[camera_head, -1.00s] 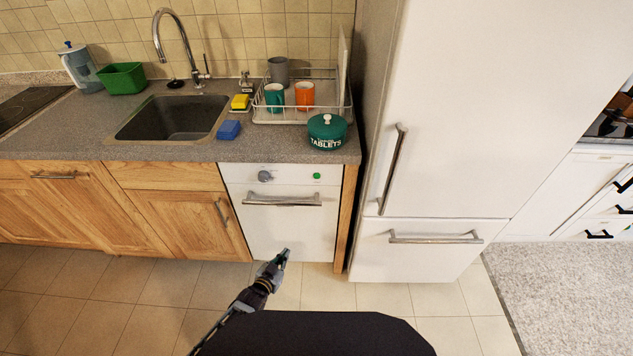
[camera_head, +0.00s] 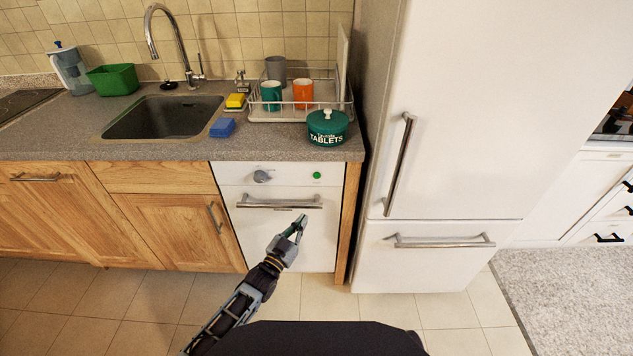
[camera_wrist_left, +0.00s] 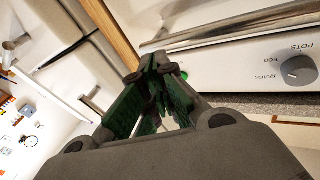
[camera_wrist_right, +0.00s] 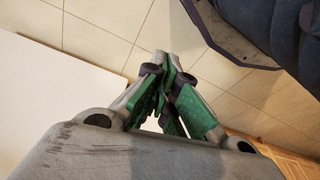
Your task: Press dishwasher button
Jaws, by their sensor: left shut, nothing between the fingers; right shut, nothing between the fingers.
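The white dishwasher (camera_head: 262,240) is built in under the counter and its door is closed. Its round green button (camera_head: 317,175) sits at the right of the control panel, with a grey dial (camera_head: 262,176) to the left. A metal handle (camera_head: 265,204) runs below them. My left gripper (camera_head: 301,222) is shut and empty, in front of the door just below the handle's right end and apart from the button. In the left wrist view the green button (camera_wrist_left: 184,75) shows partly behind the fingertips (camera_wrist_left: 160,62). My right gripper (camera_wrist_right: 168,60) is shut and empty above the floor.
A tall white fridge (camera_head: 440,130) stands right of the dishwasher, its handles sticking out. The counter (camera_head: 180,150) above holds a dish rack (camera_head: 285,113), a green tablets pot (camera_head: 328,130) and a blue sponge (camera_head: 222,128). The floor (camera_head: 110,305) in front is clear.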

